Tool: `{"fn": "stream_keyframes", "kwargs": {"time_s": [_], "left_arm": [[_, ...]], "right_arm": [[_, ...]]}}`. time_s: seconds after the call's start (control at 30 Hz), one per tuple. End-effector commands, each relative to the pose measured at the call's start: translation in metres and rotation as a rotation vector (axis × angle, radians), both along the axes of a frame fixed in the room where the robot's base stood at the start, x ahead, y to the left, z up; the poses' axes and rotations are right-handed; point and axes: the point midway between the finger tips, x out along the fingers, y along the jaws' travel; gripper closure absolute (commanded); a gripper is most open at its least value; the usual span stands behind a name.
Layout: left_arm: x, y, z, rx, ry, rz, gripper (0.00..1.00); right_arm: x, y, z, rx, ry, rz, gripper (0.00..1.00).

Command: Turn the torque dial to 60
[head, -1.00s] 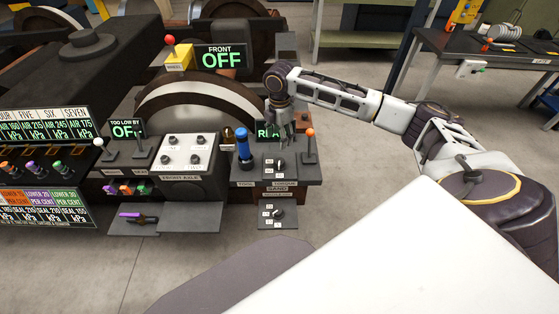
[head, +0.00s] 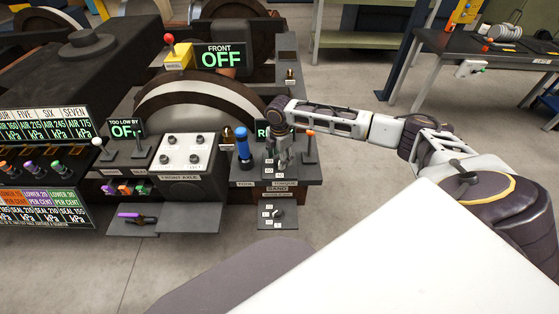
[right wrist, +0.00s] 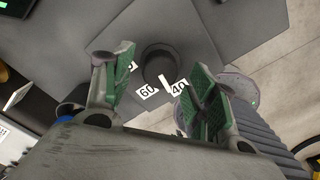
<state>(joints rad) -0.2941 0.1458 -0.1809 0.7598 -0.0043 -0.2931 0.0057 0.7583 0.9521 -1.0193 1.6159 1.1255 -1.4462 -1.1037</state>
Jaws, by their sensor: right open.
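The torque dial is a round black knob (right wrist: 158,64) with a white pointer mark, in the right wrist view. The pointer faces the gap between the white 60 label (right wrist: 147,91) and the 40 label (right wrist: 179,88). In the head view the dial is mostly hidden by my right gripper (head: 279,163), above the plate marked TORQUE (head: 284,184). My right gripper is open, its green-padded fingers (right wrist: 162,95) either side of the knob in the picture. I cannot tell whether they touch it. My left gripper is not in view.
A blue handle (head: 243,146) stands left of the dial, and an orange-topped lever (head: 309,150) stands close on its right. A second dial (head: 277,212) sits on a lower plate in front. A grey panel with several knobs (head: 184,154) is further left.

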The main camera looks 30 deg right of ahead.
Motion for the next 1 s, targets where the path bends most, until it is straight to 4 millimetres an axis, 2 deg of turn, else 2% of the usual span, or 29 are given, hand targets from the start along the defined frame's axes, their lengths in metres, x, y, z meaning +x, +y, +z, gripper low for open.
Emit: {"fn": "stream_keyframes", "kwargs": {"time_s": [0.2,0.53,0.87,0.9,1.0], "left_arm": [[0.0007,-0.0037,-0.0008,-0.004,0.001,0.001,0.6],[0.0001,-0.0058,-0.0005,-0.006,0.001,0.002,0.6],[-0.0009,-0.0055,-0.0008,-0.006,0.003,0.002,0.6],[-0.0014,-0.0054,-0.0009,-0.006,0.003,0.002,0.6],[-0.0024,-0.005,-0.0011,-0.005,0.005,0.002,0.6]], "right_arm": [[-0.0004,-0.0002,-0.0135,0.0,0.001,0.0,0.42],[-0.0004,-0.0002,-0.0149,0.0,0.0,0.0,0.42],[-0.0004,-0.0002,-0.0147,0.0,0.001,0.0,0.85],[-0.0004,-0.0002,-0.0147,0.0,0.001,0.0,0.88],[-0.0005,-0.0003,-0.0147,0.0,0.001,-0.001,0.88]]}}
